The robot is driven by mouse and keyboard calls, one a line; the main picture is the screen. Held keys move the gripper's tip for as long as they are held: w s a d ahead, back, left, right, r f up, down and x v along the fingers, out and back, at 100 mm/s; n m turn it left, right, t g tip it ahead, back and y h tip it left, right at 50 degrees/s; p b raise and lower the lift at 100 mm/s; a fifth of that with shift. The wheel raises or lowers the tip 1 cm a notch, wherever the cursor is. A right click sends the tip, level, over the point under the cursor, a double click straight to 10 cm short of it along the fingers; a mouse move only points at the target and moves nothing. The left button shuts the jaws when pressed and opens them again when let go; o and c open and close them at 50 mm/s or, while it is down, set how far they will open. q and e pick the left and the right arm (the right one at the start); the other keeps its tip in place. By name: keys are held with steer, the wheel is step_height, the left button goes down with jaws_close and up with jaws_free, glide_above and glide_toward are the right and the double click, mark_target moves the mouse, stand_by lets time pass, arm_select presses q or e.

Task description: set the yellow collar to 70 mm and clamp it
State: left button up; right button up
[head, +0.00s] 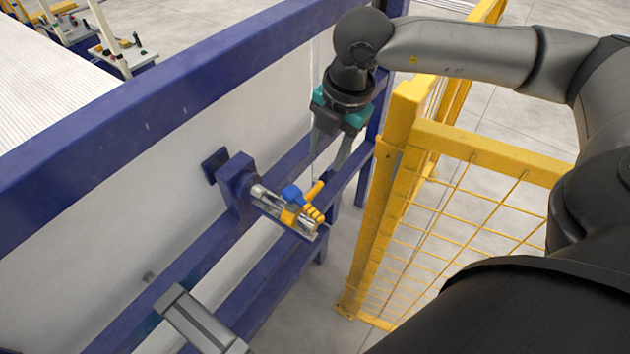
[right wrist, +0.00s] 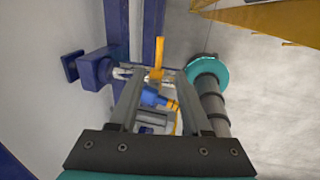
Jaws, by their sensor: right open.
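The yellow collar (head: 288,216) sits around a clear, scale-like rod (head: 268,201) that sticks out from a blue bracket (head: 237,182). A blue knob (head: 292,194), a yellow lever (head: 314,190) and a ribbed yellow grip (head: 314,213) show close to the collar. In the right wrist view, the yellow lever (right wrist: 157,58) stands up between the fingers, with the blue knob (right wrist: 151,96) below it. My right gripper (head: 325,177) is open, its fingers pointing down just above the lever. I cannot tell whether they touch it. The scale marks are too small to read. My left gripper is out of view.
A blue frame (head: 200,82) with a white panel (head: 120,190) stands behind the rod. A yellow mesh fence (head: 440,230) stands close on the right. A grey block-shaped part (head: 198,322) lies at the bottom of the head view. Bare floor shows between frame and fence.

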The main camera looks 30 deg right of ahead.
mark_target(315, 190)
steer(key=f, duration=0.3)
steer(key=w+f, duration=0.1)
steer(key=f, duration=0.3)
steer(key=w+a+f, duration=0.1)
steer(key=f, duration=0.3)
steer(key=shift+f+p, duration=0.1)
steer(key=shift+p, duration=0.3)
steer(key=shift+c, duration=0.2)
jaws_close()
steer(key=shift+d, duration=0.1)
stand_by(0.4)
